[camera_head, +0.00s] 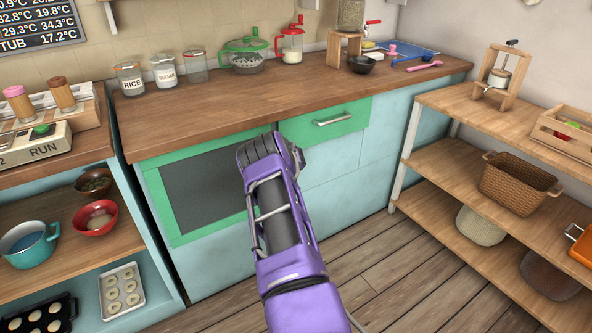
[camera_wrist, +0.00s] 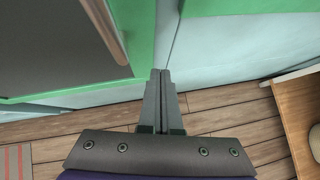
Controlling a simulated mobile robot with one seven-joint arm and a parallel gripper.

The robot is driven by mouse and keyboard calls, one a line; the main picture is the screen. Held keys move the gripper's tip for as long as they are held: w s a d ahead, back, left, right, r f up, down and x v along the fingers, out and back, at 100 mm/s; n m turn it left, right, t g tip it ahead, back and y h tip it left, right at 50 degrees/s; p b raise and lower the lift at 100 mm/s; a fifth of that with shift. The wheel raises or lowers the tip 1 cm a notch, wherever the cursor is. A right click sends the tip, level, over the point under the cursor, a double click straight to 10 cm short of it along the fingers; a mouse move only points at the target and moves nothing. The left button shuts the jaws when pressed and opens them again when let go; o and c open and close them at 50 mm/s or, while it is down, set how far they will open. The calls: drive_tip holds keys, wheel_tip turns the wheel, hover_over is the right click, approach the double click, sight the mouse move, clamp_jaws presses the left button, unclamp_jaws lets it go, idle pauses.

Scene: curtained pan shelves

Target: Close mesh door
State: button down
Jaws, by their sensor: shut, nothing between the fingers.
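The mesh door (camera_head: 203,190) is a green-framed panel with dark grey mesh, low on the light blue cabinet under the wooden counter. In the head view it looks flush or nearly flush with the cabinet front; a small gap cannot be ruled out. In the wrist view its green frame (camera_wrist: 142,38) fills the upper left, with a brownish bar across the mesh. My gripper (camera_wrist: 160,74) is shut and empty, its tips by the frame's right edge; I cannot tell whether they touch. In the head view my purple arm hides the fingers and part of the door's right side.
A green drawer (camera_head: 325,122) with a metal handle is right of the door. Jars and a colander stand on the counter (camera_head: 215,108). A wooden shelf unit (camera_head: 455,213) with a wicker basket stands at right. Open shelves with pans are at left. The plank floor (camera_head: 375,262) between is clear.

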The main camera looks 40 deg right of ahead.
drive_tip(key=d+v, duration=0.1)
drive_tip(key=v, duration=0.8)
drive_tip(key=shift+s+d+r, duration=0.15)
drive_tip(key=shift+s+r, duration=0.2)
drive_tip(key=shift+s, duration=0.15)
